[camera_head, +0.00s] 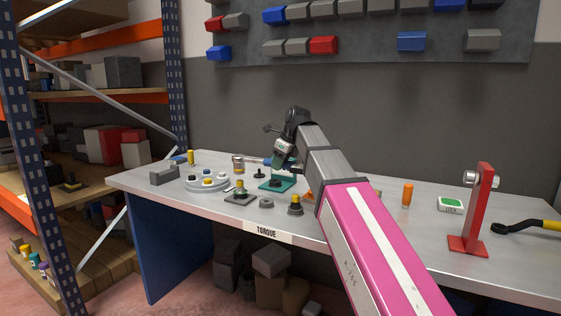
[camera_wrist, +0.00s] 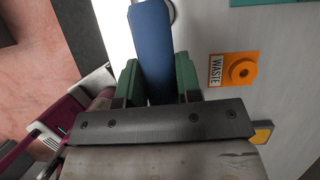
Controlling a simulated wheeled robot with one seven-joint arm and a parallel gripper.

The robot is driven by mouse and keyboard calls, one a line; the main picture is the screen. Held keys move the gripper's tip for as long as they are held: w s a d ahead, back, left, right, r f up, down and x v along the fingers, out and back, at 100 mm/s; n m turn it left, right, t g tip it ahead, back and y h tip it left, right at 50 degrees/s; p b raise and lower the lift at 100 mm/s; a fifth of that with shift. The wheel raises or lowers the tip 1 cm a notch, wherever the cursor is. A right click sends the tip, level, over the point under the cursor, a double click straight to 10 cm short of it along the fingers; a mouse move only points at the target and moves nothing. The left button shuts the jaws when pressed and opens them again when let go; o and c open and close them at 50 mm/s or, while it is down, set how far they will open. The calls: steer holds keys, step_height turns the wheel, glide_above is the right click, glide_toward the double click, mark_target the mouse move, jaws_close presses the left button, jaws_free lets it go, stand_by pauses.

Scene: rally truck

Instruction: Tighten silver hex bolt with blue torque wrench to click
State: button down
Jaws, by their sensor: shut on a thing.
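My gripper (camera_wrist: 158,78) is shut on the blue handle (camera_wrist: 152,40) of the torque wrench, with a green finger on each side of it. In the head view my gripper (camera_head: 278,162) is over the middle of the bench, and a short blue piece of the torque wrench (camera_head: 268,161) with a silver shaft points left from it. A teal block (camera_head: 277,185) with a dark piece on top is just below the gripper. I cannot tell which small part is the silver hex bolt; the wrist view does not show it.
The bench (camera_head: 400,238) holds a round grey tray (camera_head: 207,184), several small parts, a red stand (camera_head: 471,215), an orange cylinder (camera_head: 407,194) and a yellow-handled black tool (camera_head: 530,225). An orange piece by a WASTE label (camera_wrist: 236,70) lies right of the handle in the wrist view.

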stand_by(0.4)
steer(key=shift+f, duration=3.65)
steer(key=c, duration=1.3)
jaws_free()
steer(key=shift+c, duration=0.2)
jaws_close()
steer(key=shift+s+a+m+t, duration=0.15)
steer(key=shift+s+a+m, duration=0.15)
steer(key=shift+s, duration=0.2)
steer(key=shift+s+a+m+t, duration=0.1)
steer(key=shift+s+a+m, duration=0.05)
steer(key=shift+s+m, duration=0.25)
steer(key=shift+s+a+m+t, duration=0.15)
steer(key=shift+s+a+m, duration=0.15)
steer(key=shift+s, duration=0.25)
steer(key=shift+w+d+n, duration=0.45)
steer(key=shift+w+n, duration=0.15)
steer(key=shift+w, duration=0.25)
